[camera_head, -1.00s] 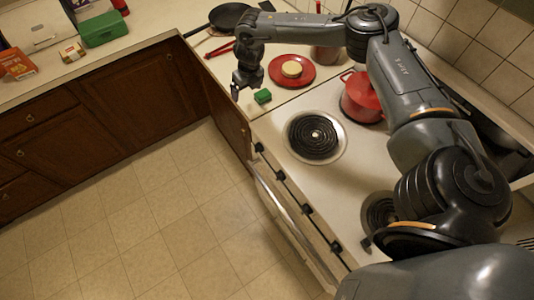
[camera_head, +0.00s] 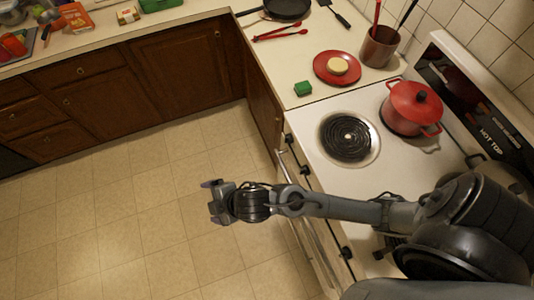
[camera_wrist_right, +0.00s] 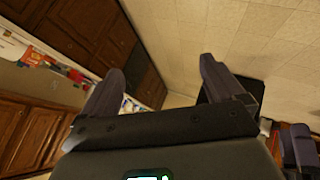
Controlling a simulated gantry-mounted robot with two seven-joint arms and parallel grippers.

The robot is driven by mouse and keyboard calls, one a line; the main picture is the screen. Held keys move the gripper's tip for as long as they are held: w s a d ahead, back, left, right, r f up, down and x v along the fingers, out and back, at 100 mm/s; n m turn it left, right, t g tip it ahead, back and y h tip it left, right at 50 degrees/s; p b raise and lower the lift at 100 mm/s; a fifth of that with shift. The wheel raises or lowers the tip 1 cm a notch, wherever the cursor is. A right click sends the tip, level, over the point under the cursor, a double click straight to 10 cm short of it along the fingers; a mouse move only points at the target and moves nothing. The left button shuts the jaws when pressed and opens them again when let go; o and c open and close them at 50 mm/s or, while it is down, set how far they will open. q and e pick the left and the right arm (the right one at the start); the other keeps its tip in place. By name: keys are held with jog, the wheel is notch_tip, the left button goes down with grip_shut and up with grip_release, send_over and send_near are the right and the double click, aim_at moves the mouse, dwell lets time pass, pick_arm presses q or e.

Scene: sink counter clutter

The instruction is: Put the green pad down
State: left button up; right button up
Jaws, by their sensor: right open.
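The green pad (camera_head: 303,89) lies on the counter, just left of the stove and in front of the red plate (camera_head: 337,68). My right gripper (camera_head: 212,202) is out over the floor, in front of the stove, well away from the pad. In the right wrist view its two fingers (camera_wrist_right: 158,75) stand wide apart with nothing between them. The pad does not show in that view. My left gripper is not seen in the head view.
A yellowish round item (camera_head: 338,66) sits on the red plate. Red tongs (camera_head: 280,34), a dark pan (camera_head: 287,8) and a utensil pot (camera_head: 379,47) stand near. A red lidded pot (camera_head: 412,108) is on the stove, behind the front burner (camera_head: 349,137).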

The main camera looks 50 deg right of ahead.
jog(key=s+d+f+m+g+h, duration=0.2)
jog(key=s+d+m+g+h, duration=0.1)
jog(key=s+d+m, duration=0.8)
jog(key=s+d+g, duration=0.1)
jog(key=s+d, duration=0.2)
jog(key=d, duration=0.1)
jog(key=shift+d+f+m, duration=0.2)
jog(key=shift+f+m, duration=0.05)
jog(key=shift+m, duration=0.15)
jog(key=shift+w, duration=0.1)
notch_tip(320, 180, up, 14)
jog(key=p, duration=1.3)
jog(key=shift+f, duration=0.25)
